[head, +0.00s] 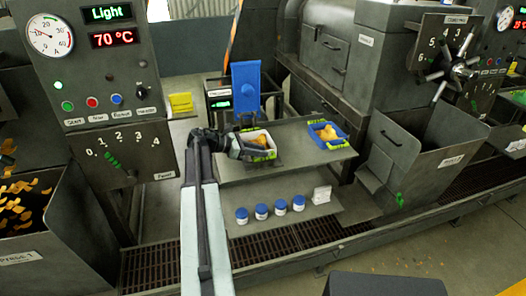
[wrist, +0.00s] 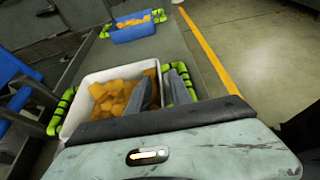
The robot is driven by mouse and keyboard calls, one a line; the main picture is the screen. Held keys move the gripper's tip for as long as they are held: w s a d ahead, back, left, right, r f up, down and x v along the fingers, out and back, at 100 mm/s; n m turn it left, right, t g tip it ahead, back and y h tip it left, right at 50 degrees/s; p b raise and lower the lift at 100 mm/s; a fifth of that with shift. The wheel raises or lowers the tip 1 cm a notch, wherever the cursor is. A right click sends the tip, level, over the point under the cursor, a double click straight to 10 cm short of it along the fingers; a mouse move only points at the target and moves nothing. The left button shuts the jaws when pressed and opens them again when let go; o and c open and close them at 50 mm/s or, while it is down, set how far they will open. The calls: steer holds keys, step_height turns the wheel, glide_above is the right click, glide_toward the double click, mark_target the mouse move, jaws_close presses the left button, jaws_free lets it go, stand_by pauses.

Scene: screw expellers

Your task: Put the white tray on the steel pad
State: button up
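The white tray (head: 270,151) holds orange-brown pieces and has green end handles. It stands at the left end of the upper steel shelf. In the wrist view the white tray (wrist: 72,118) fills the middle, upright. My gripper (wrist: 163,88) is at its right end, one finger inside over the pieces and the other outside by the green handle. The fingers are apart, with the tray's wall between them; contact is unclear. In the head view my gripper (head: 250,148) partly hides the tray. I cannot single out the steel pad with certainty.
A blue tray (head: 341,141) of similar pieces stands at the shelf's (head: 300,160) right end. A blue upright panel (head: 246,88) stands behind, beside a dark box with a green display (head: 220,102). Blue-lidded jars (head: 261,211) and a white block (head: 321,194) occupy the lower shelf.

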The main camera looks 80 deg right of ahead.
steer(key=p+v, duration=0.3)
steer(key=v, duration=0.7)
steer(key=shift+s+r, duration=0.1)
steer(key=shift+w+a, duration=0.2)
steer(key=shift+w, duration=0.25)
